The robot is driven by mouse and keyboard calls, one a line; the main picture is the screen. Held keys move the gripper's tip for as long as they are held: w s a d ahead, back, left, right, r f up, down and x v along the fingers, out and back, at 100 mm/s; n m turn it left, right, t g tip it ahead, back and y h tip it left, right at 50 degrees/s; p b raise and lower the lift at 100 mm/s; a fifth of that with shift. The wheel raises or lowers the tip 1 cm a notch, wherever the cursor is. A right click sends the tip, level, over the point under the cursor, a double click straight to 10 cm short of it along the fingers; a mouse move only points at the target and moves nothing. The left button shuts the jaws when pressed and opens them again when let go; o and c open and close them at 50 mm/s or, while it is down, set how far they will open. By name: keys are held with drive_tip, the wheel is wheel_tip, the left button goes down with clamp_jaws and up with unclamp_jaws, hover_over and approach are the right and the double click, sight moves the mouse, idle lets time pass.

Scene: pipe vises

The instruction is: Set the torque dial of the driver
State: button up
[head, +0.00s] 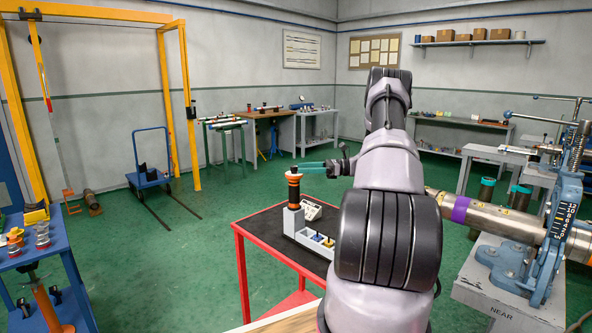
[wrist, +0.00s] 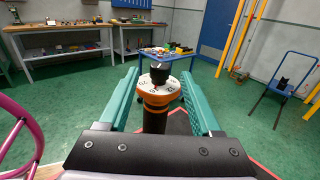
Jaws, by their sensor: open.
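The driver (head: 294,190) stands upright at the far end of the red cart, black with orange bands. In the wrist view its numbered white dial (wrist: 150,86) sits on an orange collar, with a dark square tip above. My gripper (head: 300,166) has teal fingers and reaches from the right to the driver's top. In the wrist view my gripper (wrist: 160,74) is open, with one finger on each side of the dial and a visible gap on both sides. Neither finger appears to touch it. The dial marks are too small to read.
The red cart (head: 240,262) has a dark mat. A grey holder (head: 309,237) with small coloured parts and a white tilted device (head: 312,211) stand by the driver. A pipe (head: 490,217) in a blue vise is at right. A pink wheel (wrist: 20,140) is at left in the wrist view.

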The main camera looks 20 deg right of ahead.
drive_tip(key=v, duration=0.6)
drive_tip(key=shift+d, duration=0.3)
drive_tip(key=shift+s, duration=0.15)
drive_tip(key=shift+r, duration=0.1)
drive_tip(key=s+a+r+n+g+h, duration=0.3)
drive_tip(key=s+a+r+n+h, duration=0.15)
drive_tip(key=a+r, duration=0.55)
drive_tip(key=s+a+r+n+g+h, duration=0.3)
drive_tip(key=s+a+r+n+h, duration=0.25)
drive_tip(key=a, duration=0.55)
drive_tip(key=s+a+r+n+t+h, duration=0.1)
drive_tip(key=s+a+r+n+t, duration=0.1)
drive_tip(key=s, duration=0.5)
drive_tip(key=s+a+r+n+t+h, duration=0.2)
drive_tip(key=s+a+r+n, duration=0.1)
drive_tip(key=s, duration=0.5)
drive_tip(key=s+a+r+n+t+h, duration=0.1)
drive_tip(key=s+a+r+n+t, duration=0.1)
drive_tip(key=s, duration=0.6)
drive_tip(key=shift+a+r+n+t+h, duration=0.35)
drive_tip(key=shift+r+n, duration=0.25)
drive_tip(key=shift+r, duration=0.2)
